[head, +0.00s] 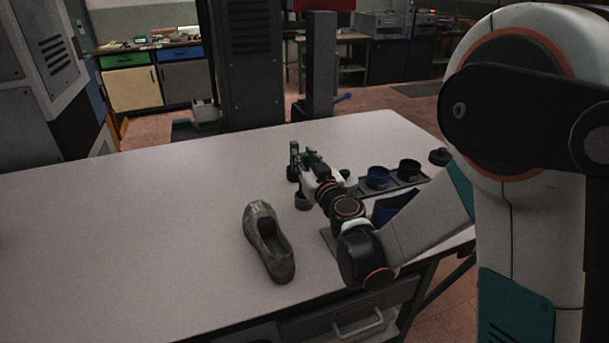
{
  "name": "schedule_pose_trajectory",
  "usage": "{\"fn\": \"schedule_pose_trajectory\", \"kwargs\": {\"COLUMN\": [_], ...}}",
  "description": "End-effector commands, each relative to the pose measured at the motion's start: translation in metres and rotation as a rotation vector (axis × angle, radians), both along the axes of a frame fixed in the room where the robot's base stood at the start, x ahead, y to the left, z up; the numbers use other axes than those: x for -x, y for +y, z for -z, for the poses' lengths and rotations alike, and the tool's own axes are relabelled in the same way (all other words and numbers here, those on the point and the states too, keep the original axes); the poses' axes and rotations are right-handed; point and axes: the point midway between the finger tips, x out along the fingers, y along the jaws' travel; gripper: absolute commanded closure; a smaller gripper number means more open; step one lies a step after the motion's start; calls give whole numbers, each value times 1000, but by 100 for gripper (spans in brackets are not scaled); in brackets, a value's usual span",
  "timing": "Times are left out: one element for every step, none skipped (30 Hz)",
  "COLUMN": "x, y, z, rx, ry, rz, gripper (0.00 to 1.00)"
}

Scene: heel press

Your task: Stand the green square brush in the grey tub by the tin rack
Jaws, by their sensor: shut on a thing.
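My gripper (304,163) is over the far middle of the table and is shut on a small green thing, which looks like the green square brush (311,156). The gripper's own parts hide much of it, so its tilt is hard to tell. A small dark grey round tub (303,200) stands just below the gripper in the picture, partly behind my wrist. I cannot tell for sure that it is the task's tub. The tin rack (396,184) is to the right of the gripper, with a blue tin (378,177) and a black tin (409,169) in it.
A grey shoe (268,243) lies on the table (130,230) left of my arm. A blue thing (394,206) is partly hidden behind my forearm. A dark round piece (439,157) is near the right edge. The table's left half is clear.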

Motion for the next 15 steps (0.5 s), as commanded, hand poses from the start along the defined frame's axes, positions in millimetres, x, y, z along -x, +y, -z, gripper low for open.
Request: {"fn": "schedule_pose_trajectory", "kwargs": {"x": [0, 0, 0, -1, -1, 0, 0, 0, 0, 0, 0, 0, 0, 0, 0], "y": [0, 0, 0, 0, 0, 0, 0, 0, 0, 0, 0, 0, 0, 0, 0], "z": [9, 14, 20, 25, 29, 34, 36, 37, 37, 36, 36, 36, 36, 36, 36], "rx": [0, 0, 0, 0, 0, 0, 0, 0, 0, 0, 0, 0, 0, 0, 0], "ry": [0, 0, 0, 0, 0, 0, 0, 0, 0, 0, 0, 0, 0, 0, 0], "rz": [0, 0, 0, 0, 0, 0, 0, 0, 0, 0, 0, 0, 0, 0, 0], "gripper": [100, 100, 100, 100, 100, 100, 100, 100, 100, 100, 100, 100, 100, 100, 100]}}
